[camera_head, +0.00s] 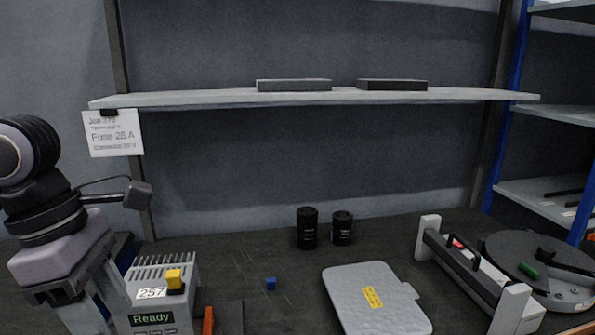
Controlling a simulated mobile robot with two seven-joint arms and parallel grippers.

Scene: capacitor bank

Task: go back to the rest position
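My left gripper (98,312) hangs at the lower left, pointing down, in front of and beside a grey meter box. Its fingers look spread apart, with nothing clearly held between them; their tips are close to the bottom edge of the picture. My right gripper is not in view.
On the dark bench are a small blue cube (270,284), two black cylinders (307,228), a grey lidded case (375,305), a white-ended rack (463,270) and a round device (540,262). A shelf (200,98) spans above.

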